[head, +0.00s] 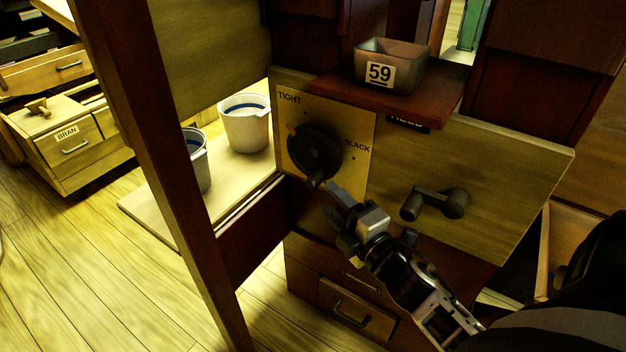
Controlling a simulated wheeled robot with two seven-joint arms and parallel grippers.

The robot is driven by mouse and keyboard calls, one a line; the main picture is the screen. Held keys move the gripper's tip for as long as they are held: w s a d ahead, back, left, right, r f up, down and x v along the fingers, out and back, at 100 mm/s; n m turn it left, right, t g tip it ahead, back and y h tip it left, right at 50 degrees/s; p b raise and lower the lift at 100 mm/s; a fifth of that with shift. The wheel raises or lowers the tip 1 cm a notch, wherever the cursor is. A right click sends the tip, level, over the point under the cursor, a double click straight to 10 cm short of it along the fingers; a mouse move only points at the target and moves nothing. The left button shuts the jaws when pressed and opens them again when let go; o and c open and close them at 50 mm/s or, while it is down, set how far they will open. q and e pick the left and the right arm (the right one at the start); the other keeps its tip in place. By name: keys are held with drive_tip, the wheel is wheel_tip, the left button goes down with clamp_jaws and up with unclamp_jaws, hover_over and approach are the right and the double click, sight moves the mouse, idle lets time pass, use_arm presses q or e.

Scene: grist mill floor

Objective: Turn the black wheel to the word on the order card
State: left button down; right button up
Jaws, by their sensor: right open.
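The black wheel (312,148) is mounted on a pale yellow plate (356,118) on the front of the wooden mill housing. The plate reads TIGHT at its upper left and SLACK at its right, with small dots around the wheel. A crank knob (315,181) sticks out at the wheel's lower edge. My right gripper (337,206) is open just below and right of the knob; whether it touches the knob I cannot tell. My left gripper is out of view. No order card can be made out.
A second dark crank (437,204) sits on the board to the right. A metal tin marked 59 (392,68) stands on a red-brown shelf (446,98) above. A wooden post (165,150) stands left. Two buckets (245,125) (196,160) stand behind it. A drawer (357,308) lies below.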

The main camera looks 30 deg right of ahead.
sight(310, 183)
drive_tip(key=w, duration=0.7)
drive_tip(key=shift+w+r, duration=0.15)
drive_tip(key=shift+r, duration=0.05)
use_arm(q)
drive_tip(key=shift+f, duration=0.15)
use_arm(e)
drive_tip(key=c, duration=1)
drive_tip(key=shift+f+b, duration=0.2)
drive_tip(key=shift+b, duration=0.4)
drive_tip(key=b, duration=0.1)
drive_tip(key=t+b, duration=0.1)
drive_tip(key=b, duration=0.1)
drive_tip(key=shift+w+f+m, duration=0.2)
drive_tip(key=shift+f+m, duration=0.1)
drive_tip(key=shift+f, duration=0.05)
drive_tip(key=shift+w+a+r+t+b, duration=0.1)
drive_tip(key=shift+t+b, duration=0.4)
drive_tip(key=shift+b, duration=0.45)
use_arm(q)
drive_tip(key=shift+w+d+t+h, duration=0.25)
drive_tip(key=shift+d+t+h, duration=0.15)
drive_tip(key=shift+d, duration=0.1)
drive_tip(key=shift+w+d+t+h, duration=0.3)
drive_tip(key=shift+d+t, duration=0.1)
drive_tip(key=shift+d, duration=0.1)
use_arm(e)
drive_tip(key=shift+r, duration=0.2)
